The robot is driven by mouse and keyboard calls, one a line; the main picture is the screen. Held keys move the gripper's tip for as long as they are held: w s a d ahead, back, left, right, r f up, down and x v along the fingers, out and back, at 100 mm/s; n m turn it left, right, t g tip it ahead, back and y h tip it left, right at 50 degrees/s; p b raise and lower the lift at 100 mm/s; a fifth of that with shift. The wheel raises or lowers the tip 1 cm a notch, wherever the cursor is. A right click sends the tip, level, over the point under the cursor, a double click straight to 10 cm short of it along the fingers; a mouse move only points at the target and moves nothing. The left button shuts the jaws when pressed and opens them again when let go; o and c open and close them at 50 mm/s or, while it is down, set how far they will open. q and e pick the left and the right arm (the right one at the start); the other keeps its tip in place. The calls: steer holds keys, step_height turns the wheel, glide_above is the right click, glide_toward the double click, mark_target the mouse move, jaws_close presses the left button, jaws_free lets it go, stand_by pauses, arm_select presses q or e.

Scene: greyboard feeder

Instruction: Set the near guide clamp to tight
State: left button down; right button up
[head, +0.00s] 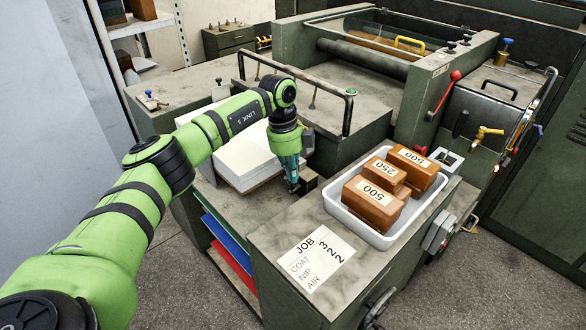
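My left gripper (293,184) points down at the feeder, beside the near right corner of the white board stack (238,160). Its fingers are at a small dark metal block (306,181), which may be the near guide clamp. The fingers hide part of this block, and I cannot tell whether they touch it or how the clamp is set. The fingertips are too small and dark to show a gap. My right gripper is not in view.
A white tray (350,224) with brown blocks marked 500 and 250 stands on the cabinet at right. A job card (315,259) lies in front of it. A black rail (302,78) spans behind my arm. A red-knobbed lever (443,95) stands farther right.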

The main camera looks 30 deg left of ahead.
arm_select(q)
steer(key=shift+w+a+r, duration=0.15)
steer(key=shift+a, duration=0.55)
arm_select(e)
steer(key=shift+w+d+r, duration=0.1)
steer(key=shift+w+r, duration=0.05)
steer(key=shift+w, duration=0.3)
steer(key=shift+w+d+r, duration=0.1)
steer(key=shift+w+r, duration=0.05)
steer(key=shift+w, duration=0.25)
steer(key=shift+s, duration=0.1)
arm_select(q)
steer(key=shift+r, duration=0.1)
step_height(320, 180, up, 12)
steer(key=shift+a, duration=0.35)
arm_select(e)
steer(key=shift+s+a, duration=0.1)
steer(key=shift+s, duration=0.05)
arm_select(q)
steer(key=shift+f, duration=0.2)
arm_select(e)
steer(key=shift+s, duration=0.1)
